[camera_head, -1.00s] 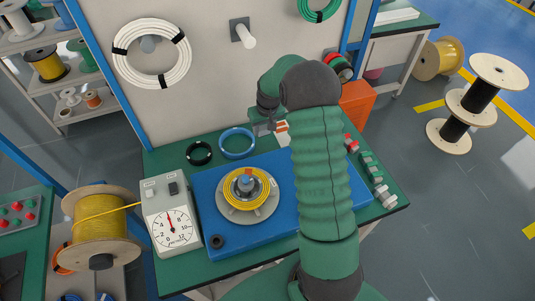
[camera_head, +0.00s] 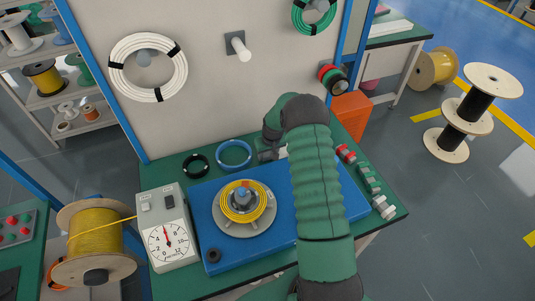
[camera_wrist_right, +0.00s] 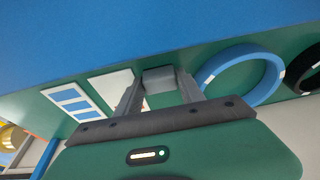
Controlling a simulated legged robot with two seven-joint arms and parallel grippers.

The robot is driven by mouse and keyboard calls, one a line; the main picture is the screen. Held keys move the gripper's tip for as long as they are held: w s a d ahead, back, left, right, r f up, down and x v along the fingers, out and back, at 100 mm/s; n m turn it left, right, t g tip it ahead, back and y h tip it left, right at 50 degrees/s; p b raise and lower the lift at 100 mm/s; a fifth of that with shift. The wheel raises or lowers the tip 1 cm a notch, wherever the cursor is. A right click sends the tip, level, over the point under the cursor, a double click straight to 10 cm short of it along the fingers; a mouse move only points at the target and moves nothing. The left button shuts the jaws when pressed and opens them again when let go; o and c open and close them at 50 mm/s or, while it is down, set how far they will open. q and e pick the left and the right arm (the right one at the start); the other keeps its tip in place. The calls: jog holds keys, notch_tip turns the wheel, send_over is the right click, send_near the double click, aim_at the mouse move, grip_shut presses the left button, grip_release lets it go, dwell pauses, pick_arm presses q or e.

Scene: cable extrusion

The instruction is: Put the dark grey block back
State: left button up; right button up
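A grey block (camera_wrist_right: 158,79) sits between the fingertips of my right gripper (camera_wrist_right: 158,86) in the right wrist view, and both fingers appear to touch its sides. In the head view my right gripper (camera_head: 268,153) is low over the green table behind the blue plate, partly hidden by my own forearm. The block cannot be made out clearly in the head view. Whether it touches the table is hard to tell. White cards lie beside the fingers, one with blue stripes (camera_wrist_right: 74,102). My left gripper is not in view.
A blue cable ring (camera_head: 234,155) and a black ring (camera_head: 196,164) lie left of the gripper. The blue plate (camera_head: 272,254) carries a yellow coil (camera_head: 239,211). A dial gauge box (camera_head: 168,235) stands at left. Connectors (camera_head: 368,178) line the table's right side. The panel rises behind.

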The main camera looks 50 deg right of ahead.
jog(key=o, duration=0.4)
jog(key=shift+a+r, duration=0.1)
jog(key=shift+a, duration=0.05)
jog(key=shift+c, duration=0.2)
jog(key=v, duration=1.2)
jog(key=shift+s, duration=0.1)
